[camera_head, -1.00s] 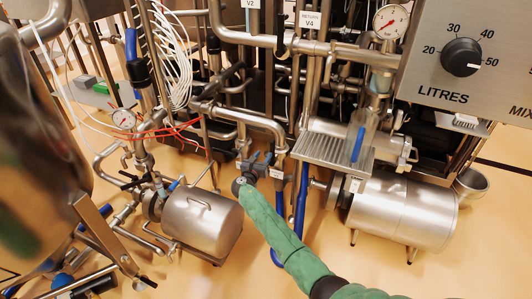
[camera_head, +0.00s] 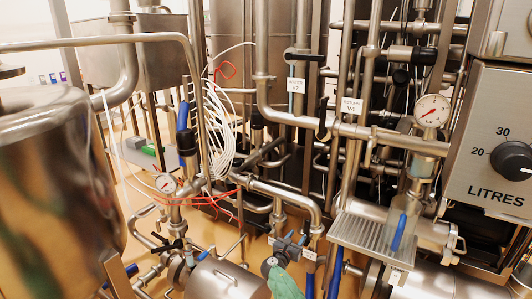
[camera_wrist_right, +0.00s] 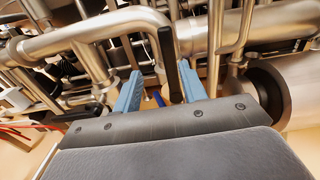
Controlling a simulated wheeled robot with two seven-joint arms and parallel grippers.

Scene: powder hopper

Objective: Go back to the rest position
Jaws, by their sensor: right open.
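My right gripper (camera_head: 288,248) is low in the middle of the head view, at the end of my green arm sleeve. In the right wrist view its two light blue fingers (camera_wrist_right: 161,88) stand apart with no object held between them. A black lever handle (camera_wrist_right: 167,64) on a steel pipe shows between and beyond the fingers; I cannot tell if they touch it. My left gripper is not in view.
Dense steel pipework with valves labelled V2 (camera_head: 296,85) and V4 (camera_head: 351,105) surrounds the right gripper. A pressure gauge (camera_head: 432,110), a drip tray (camera_head: 378,236) and the LITRES panel (camera_head: 495,150) are on the right. A large steel vessel (camera_head: 50,170) stands left.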

